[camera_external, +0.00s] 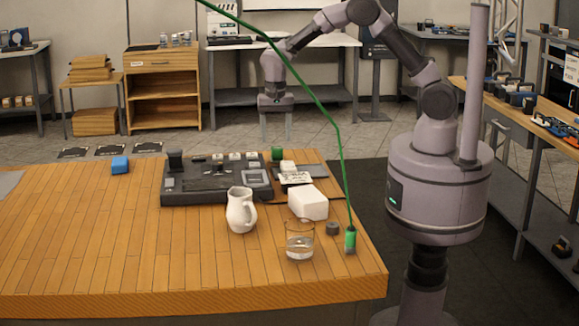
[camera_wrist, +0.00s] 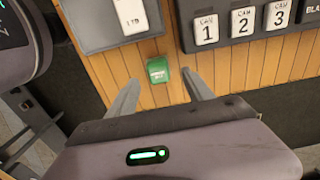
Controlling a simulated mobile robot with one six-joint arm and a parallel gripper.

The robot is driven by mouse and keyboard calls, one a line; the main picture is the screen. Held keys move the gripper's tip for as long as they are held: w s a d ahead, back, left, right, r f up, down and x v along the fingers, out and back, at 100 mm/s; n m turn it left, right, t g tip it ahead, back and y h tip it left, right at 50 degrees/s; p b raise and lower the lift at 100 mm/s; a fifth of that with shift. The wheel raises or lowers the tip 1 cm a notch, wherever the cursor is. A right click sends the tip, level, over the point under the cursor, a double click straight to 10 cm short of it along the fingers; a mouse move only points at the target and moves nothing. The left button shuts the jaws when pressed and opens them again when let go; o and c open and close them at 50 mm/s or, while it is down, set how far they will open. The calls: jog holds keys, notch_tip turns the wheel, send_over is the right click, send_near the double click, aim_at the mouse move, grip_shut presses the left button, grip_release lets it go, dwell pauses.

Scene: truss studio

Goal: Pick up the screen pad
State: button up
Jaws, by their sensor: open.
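I cannot tell for sure which thing is the screen pad. A small green block (camera_external: 277,154) with a white label, too small to read, sits at the table's far edge; in the wrist view it is the green block (camera_wrist: 157,70) just beyond my fingertips. A flat dark grey pad (camera_external: 317,170) lies to its right, with white pieces on and beside it; it also shows in the wrist view (camera_wrist: 90,38). A grey screen (camera_external: 257,178) is on the black control panel (camera_external: 196,186). My gripper (camera_external: 278,138) points down, open and empty, above the green block.
A white jug (camera_external: 240,211), white box (camera_external: 308,203), glass of water (camera_external: 299,241) and green-based cable or rod (camera_external: 350,239) stand nearer the camera. A blue block (camera_external: 120,165) is at left. The table's left half is mostly clear.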

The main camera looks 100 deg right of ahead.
aim_at(277, 147)
jog(key=f+b, duration=0.1)
jog(key=f, duration=0.2)
jog(key=f+b, duration=0.1)
jog(key=f, duration=0.1)
jog(key=shift+s+d+f, duration=0.15)
jog(key=shift+s+f, duration=0.05)
jog(key=shift+f, duration=0.2)
jog(key=shift+r, duration=0.15)
jog(key=shift+c, duration=0.4)
grip_shut()
jog(key=shift+r, duration=0.1)
